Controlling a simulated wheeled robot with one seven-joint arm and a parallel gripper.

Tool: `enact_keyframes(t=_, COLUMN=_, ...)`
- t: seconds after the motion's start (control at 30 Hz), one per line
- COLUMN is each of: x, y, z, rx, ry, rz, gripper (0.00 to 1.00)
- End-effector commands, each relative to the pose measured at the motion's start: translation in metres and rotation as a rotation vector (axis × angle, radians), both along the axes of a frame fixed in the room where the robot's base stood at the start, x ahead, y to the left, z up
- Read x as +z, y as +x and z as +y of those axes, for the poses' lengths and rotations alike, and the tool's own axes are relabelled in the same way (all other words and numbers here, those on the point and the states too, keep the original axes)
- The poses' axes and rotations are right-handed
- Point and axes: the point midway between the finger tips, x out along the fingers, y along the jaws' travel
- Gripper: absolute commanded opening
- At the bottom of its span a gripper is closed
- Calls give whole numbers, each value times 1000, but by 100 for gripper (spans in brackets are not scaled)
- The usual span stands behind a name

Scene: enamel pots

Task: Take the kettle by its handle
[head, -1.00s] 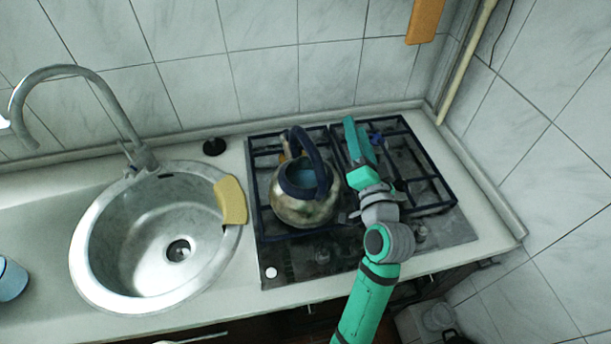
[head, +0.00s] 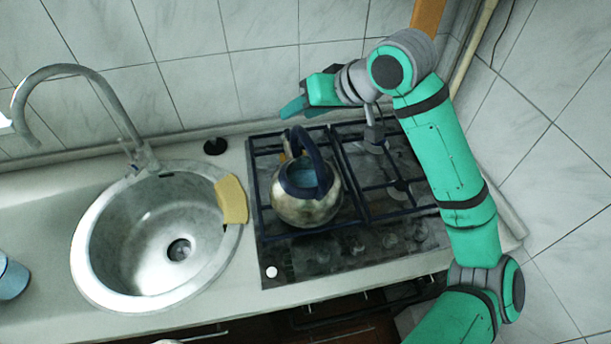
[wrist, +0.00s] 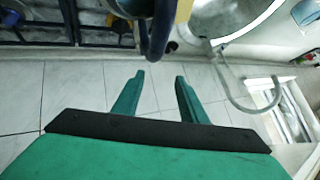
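The kettle (head: 305,207) is a rounded, worn metal pot with a dark blue arched handle (head: 318,160). It stands upright on the left side of the gas hob. In the head view my gripper (head: 290,108) is just behind and above the handle, pointing left. In the wrist view my gripper (wrist: 158,78) has its two green fingers apart with nothing between them. The dark handle (wrist: 160,35) shows beyond the fingertips at the top of that view; I see no contact. Part of the kettle is cut off there.
The hob (head: 345,255) has dark grates. A round steel sink (head: 120,270) with a tall tap (head: 75,70) is at left, and a yellow cloth (head: 231,200) lies on its rim. The tiled wall (head: 265,80) is close behind my gripper.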

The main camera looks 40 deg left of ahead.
Motion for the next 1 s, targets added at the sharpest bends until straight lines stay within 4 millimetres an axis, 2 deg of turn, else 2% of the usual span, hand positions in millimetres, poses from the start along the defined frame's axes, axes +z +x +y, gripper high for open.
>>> enact_keyframes(t=0.2, x=4, y=-11, z=-26, rx=24, ry=-233, rz=5, gripper=39)
enact_keyframes(t=0.4, x=6, y=-18, z=-41, rx=23, ry=-344, rz=19, gripper=39)
enact_keyframes(t=0.47, x=3, y=-18, z=-42, rx=23, ry=-355, rz=22, gripper=39)
enact_keyframes(t=0.8, x=-38, y=-18, z=-23, rx=23, ry=-357, rz=22, gripper=39)
enact_keyframes(t=1.0, x=-48, y=-17, z=-18, rx=23, ry=-356, rz=22, gripper=39)
